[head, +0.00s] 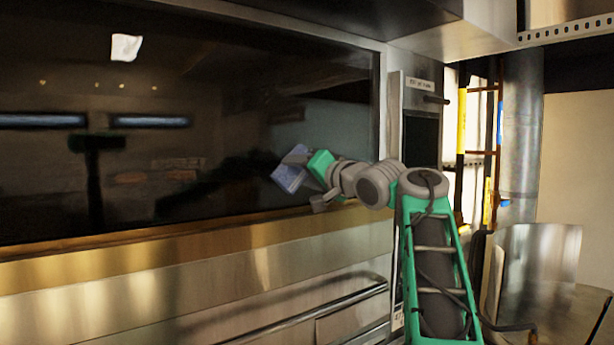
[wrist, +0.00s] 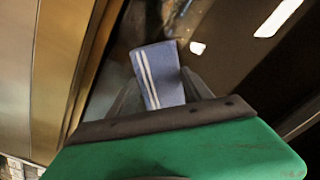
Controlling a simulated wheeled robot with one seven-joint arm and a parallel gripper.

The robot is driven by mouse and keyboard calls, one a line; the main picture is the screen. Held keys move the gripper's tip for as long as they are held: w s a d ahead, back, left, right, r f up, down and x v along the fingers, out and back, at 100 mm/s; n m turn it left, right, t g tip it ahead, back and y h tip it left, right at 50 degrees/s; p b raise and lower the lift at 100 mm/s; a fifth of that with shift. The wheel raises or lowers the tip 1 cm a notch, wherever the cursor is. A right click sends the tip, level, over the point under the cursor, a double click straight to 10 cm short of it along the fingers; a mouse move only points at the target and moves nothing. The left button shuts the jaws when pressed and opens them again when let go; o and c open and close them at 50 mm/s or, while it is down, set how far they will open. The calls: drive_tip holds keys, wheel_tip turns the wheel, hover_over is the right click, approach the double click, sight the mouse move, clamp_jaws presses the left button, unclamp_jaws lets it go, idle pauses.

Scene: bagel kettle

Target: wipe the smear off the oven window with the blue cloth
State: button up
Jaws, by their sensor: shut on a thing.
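The oven window (head: 230,110) is the wide dark glass pane filling the left of the head view. It also shows behind the cloth in the wrist view (wrist: 235,60). My gripper (head: 305,168) is at the lower right part of the window. It is shut on the blue cloth (head: 289,178). In the wrist view the cloth (wrist: 158,75), with white stripes, stands out between the fingers (wrist: 160,92). The cloth is close to the glass; I cannot tell whether it touches. Faint mottled marks (wrist: 175,15) show beyond the cloth; I cannot tell smear from reflection.
A brass-coloured ledge (head: 130,245) runs under the window, with a steel rail (head: 310,315) below it. A narrow panel (head: 418,110) stands right of the window frame. A steel chair (head: 540,250) is at the lower right. Pale patches on the glass look like reflections.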

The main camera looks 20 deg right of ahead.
drive_tip(key=shift+s+a+b, duration=0.15)
drive_tip(key=shift+a+b, duration=0.1)
drive_tip(key=shift+a, duration=0.55)
drive_tip(key=shift+s+a+b, duration=0.15)
drive_tip(key=shift+a+b, duration=0.1)
drive_tip(key=shift+a, duration=0.5)
drive_tip(key=shift+d, duration=0.1)
drive_tip(key=shift+s+d, duration=0.15)
drive_tip(key=shift+s, duration=0.35)
drive_tip(key=b, duration=0.1)
approach(287, 172)
drive_tip(key=shift+w+a, duration=0.25)
drive_tip(key=shift+w, duration=0.95)
drive_tip(key=s, duration=0.3)
drive_tip(key=shift+d, duration=0.3)
